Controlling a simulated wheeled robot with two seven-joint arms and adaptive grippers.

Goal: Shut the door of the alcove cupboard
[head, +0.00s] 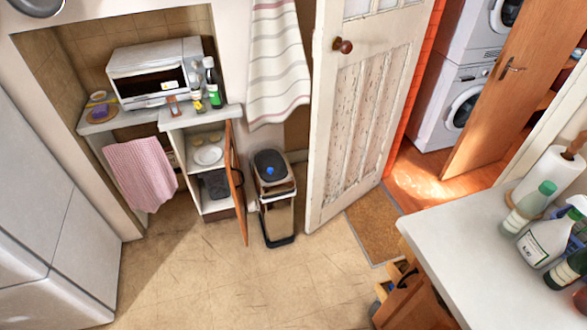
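The alcove cupboard (184,165) stands left of centre in the head view, under a light worktop. Its wooden door (233,178) stands open, swung out towards the room and seen nearly edge-on. The cupboard's inside is partly hidden by the door. Neither of my grippers is in view.
A pedal bin (273,190) stands just right of the cupboard door. A white oven (155,72) and bottles (213,82) sit above. A pink towel (141,173) hangs at left. A counter (470,235) fills the lower right. The floor (215,285) in front is clear.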

